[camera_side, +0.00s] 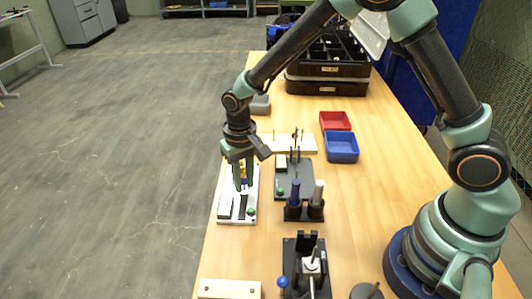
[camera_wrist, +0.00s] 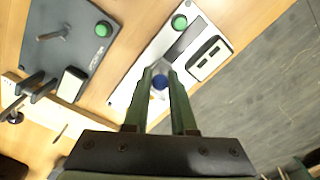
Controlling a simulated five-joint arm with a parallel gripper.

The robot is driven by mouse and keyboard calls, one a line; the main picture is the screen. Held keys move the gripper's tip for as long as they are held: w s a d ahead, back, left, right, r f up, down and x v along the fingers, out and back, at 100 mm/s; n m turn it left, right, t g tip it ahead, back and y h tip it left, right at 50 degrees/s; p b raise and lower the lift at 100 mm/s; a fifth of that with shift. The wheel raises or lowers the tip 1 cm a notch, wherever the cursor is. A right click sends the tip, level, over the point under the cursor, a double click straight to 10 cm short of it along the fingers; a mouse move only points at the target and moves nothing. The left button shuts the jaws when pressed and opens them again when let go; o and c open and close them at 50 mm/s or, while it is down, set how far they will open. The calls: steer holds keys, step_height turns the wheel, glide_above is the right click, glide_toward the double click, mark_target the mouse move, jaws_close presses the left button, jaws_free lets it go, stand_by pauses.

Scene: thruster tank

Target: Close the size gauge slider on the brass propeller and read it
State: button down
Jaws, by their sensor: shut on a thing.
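The size gauge is a white plate (camera_side: 226,211) near the table's left edge, with a green button (camera_side: 251,211), a dark strip and a white display box; the plate (camera_wrist: 135,83) also shows in the wrist view. My gripper (camera_side: 242,187) points down over the plate. In the wrist view my gripper (camera_wrist: 160,74) has its fingers on either side of a blue knob (camera_wrist: 160,82), which looks like the slider's, and is shut on it. A small yellow patch (camera_side: 243,168) behind the fingers may be the brass propeller. The fingers hide most of it, and no reading is legible.
Right of the gauge lies a grey board (camera_side: 297,182) with its own green button. A blue bin (camera_side: 341,147), red bin (camera_side: 335,120) and black crate (camera_side: 327,87) are farther back. Floor lies left.

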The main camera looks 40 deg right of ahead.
steer(key=c, duration=0.8)
jaws_free()
steer(key=shift+w+d, duration=0.15)
step_height(320, 180, up, 12)
steer(key=shift+r, duration=0.1)
steer(key=shift+d, duration=0.1)
steer(key=shift+s+d+r+n+t, duration=0.35)
steer(key=shift+s+d+r+t, duration=0.6)
steer(key=shift+s+d+r, duration=0.95)
steer(key=shift+s+d+r+n+t, duration=0.4)
steer(key=shift+s+d+r+t, duration=0.75)
steer(key=shift+s+d, duration=1.2)
steer(key=shift+s+d+r+n+t, duration=0.35)
steer(key=shift+s+d+r+t, duration=0.35)
steer(key=shift+s+d+r, duration=1.3)
steer(key=shift+s+f, duration=0.1)
steer(key=shift+s, duration=0.05)
